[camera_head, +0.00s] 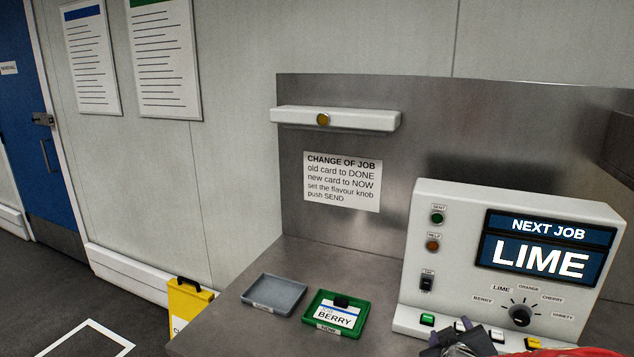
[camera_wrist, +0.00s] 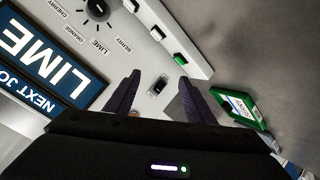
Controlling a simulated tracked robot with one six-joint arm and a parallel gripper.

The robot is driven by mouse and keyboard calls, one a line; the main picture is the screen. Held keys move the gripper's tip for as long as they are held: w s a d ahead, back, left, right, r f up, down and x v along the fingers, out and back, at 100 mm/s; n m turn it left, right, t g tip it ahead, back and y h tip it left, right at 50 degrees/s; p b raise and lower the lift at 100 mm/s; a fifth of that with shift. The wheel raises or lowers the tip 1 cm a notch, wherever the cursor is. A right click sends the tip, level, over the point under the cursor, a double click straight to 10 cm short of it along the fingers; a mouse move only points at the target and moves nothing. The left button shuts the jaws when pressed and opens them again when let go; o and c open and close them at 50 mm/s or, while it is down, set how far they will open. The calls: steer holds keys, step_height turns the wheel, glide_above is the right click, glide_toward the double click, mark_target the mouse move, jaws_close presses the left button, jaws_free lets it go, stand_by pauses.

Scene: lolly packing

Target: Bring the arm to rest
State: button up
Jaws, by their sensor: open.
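My gripper (camera_head: 460,339) shows at the bottom edge of the head view, in front of the console's lower front edge, with a red part of my arm to its right. In the wrist view my gripper (camera_wrist: 161,77) has its two dark fingers apart with nothing held between them. The console (camera_head: 416,270) stands beyond it, its screen reading NEXT JOB LIME. The console's face (camera_wrist: 140,42) also fills the upper left of the wrist view, turned round. I cannot tell whether a finger touches it.
A green tray (camera_head: 363,319) labelled NOW holds a BERRY card (camera_head: 339,317). A grey tray (camera_head: 275,283) beside it is empty. The flavour knob (camera_head: 520,315) and several buttons are close to my gripper.

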steer(key=s+a+r+m+g+y, duration=0.1)
steer(key=s+a+r+g+y, duration=0.3)
steer(key=s+a, duration=0.55)
steer(key=s+a+r+m+g, duration=0.1)
steer(key=s+a, duration=0.1)
steer(key=s, duration=0.4)
steer(key=s+a+r+m+g, duration=0.1)
steer(key=s+r, duration=0.1)
steer(key=s, duration=0.4)
steer(key=shift+s+a+y, duration=0.3)
steer(key=shift+s+a, duration=0.1)
steer(key=shift+c, duration=0.5)
stand_by(0.7)
